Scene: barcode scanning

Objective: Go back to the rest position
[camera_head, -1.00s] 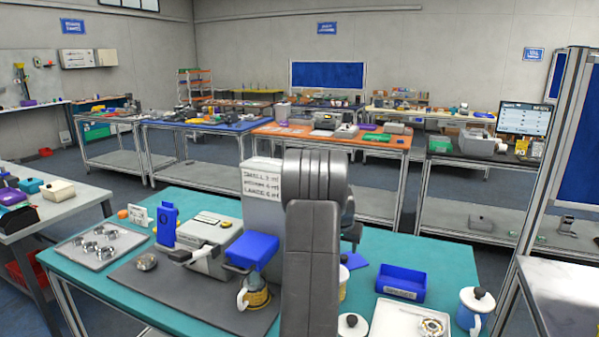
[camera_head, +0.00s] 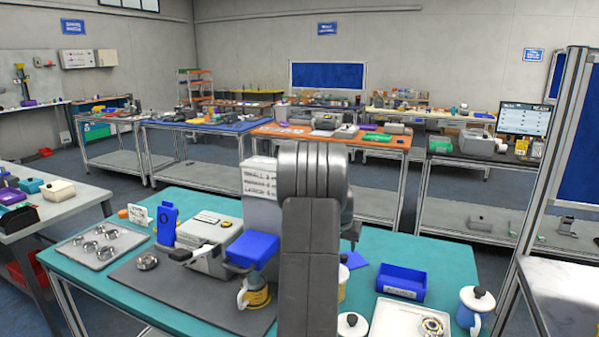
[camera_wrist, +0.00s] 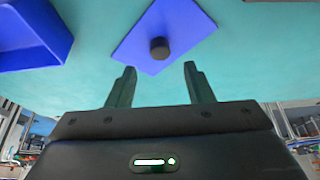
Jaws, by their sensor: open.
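My gripper (camera_wrist: 160,68) shows in the wrist view with its two dark fingers apart and nothing between them. Beyond the fingertips a blue square pad (camera_wrist: 188,22) lies on the teal table, with a small dark round object (camera_wrist: 159,48) on it. The same blue pad (camera_head: 354,260) shows partly in the head view, right of my arm. My arm stands upright in the middle of the head view, and my gripper is hidden there.
The teal table (camera_head: 440,258) holds a blue bin (camera_head: 401,284), a white tray (camera_head: 385,320), a lidded mug (camera_head: 474,308), a grey machine (camera_head: 208,250) with a blue part, and a tray of metal rings (camera_head: 80,250). A metal frame post (camera_head: 545,200) stands at the right.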

